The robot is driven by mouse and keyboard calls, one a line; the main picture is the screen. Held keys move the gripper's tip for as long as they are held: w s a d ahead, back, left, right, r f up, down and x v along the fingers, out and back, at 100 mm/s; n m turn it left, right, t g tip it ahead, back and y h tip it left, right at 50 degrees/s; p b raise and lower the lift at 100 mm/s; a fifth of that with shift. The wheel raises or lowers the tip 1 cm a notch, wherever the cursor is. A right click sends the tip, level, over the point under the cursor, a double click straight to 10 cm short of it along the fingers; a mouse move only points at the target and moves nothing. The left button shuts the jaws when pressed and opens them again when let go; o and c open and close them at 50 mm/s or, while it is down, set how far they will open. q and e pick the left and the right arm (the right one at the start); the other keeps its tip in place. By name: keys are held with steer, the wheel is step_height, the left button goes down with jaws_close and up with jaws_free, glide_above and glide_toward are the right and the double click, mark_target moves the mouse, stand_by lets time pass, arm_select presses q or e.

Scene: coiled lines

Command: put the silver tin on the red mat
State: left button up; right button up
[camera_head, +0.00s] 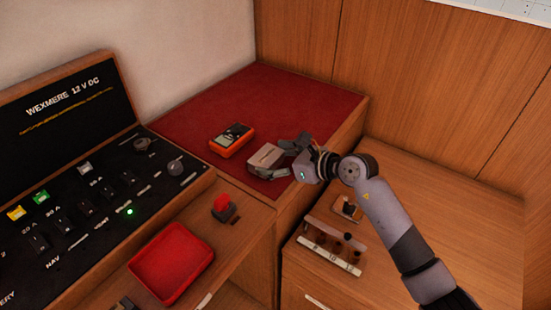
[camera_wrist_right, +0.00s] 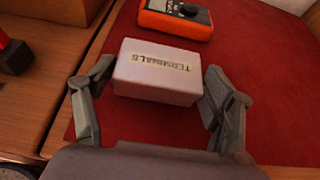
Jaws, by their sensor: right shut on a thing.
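The silver tin (camera_head: 266,157) is a small pale box; in the right wrist view the tin (camera_wrist_right: 157,72) bears the word TERMINALS. My right gripper (camera_head: 275,160) has one finger on each side of the tin and is shut on it. The tin is at the front part of the red mat (camera_head: 275,100), near its edge. I cannot tell whether its underside touches the mat. The mat covers the raised wooden top in the corner and also shows in the wrist view (camera_wrist_right: 262,130). My left gripper is not in view.
An orange multimeter (camera_head: 231,140) lies on the mat just left of the tin. A red tray (camera_head: 172,262) and a red-topped switch (camera_head: 223,207) are on the lower counter. An electrical panel (camera_head: 90,200) stands left. The mat's back half is clear.

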steer(key=o, duration=1.2)
steer(key=shift+f, duration=0.1)
steer(key=shift+o, duration=0.2)
steer(key=shift+r, duration=0.25)
steer(key=shift+s+d, duration=0.2)
steer(key=shift+d, duration=0.15)
steer(key=b+v, duration=0.1)
steer(key=v, duration=1)
steer(key=shift+s, duration=0.15)
